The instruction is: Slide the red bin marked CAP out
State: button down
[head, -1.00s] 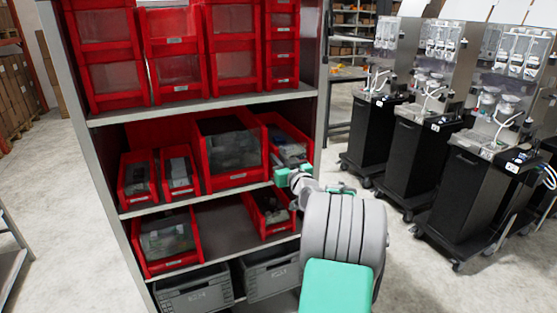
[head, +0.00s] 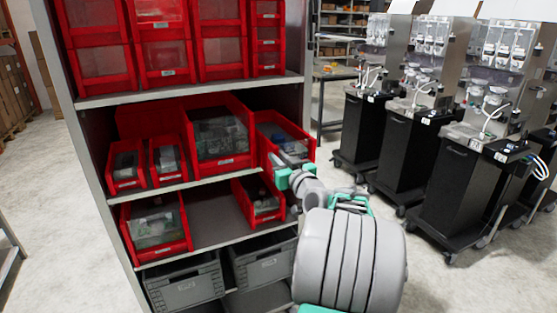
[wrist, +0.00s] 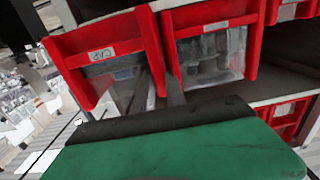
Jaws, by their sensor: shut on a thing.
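The red bin marked CAP (head: 296,131) is at the right end of the middle shelf in the head view, and its front juts out past the shelf edge. In the wrist view the bin (wrist: 112,52) is at the left, tilted, with its CAP label readable. My gripper (head: 275,167) is at the bin's front left corner. In the wrist view its dark fingers (wrist: 158,85) straddle the bin's side wall beside the neighbouring bin, shut on it. My gripper hides part of the bin's front in the head view.
A larger red bin (head: 221,164) stands just left of the CAP bin. Another red bin (head: 262,207) sits on the shelf below, close under my gripper. The shelf's right post (head: 306,100) is near. Black dispenser carts (head: 405,155) stand to the right, with open floor between.

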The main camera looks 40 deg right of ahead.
jog(key=c, duration=1.3)
grip_release()
jog(key=shift+s, duration=0.1)
jog(key=b+v, duration=0.2)
jog(key=v, duration=0.5)
jog(key=shift+s, duration=0.35)
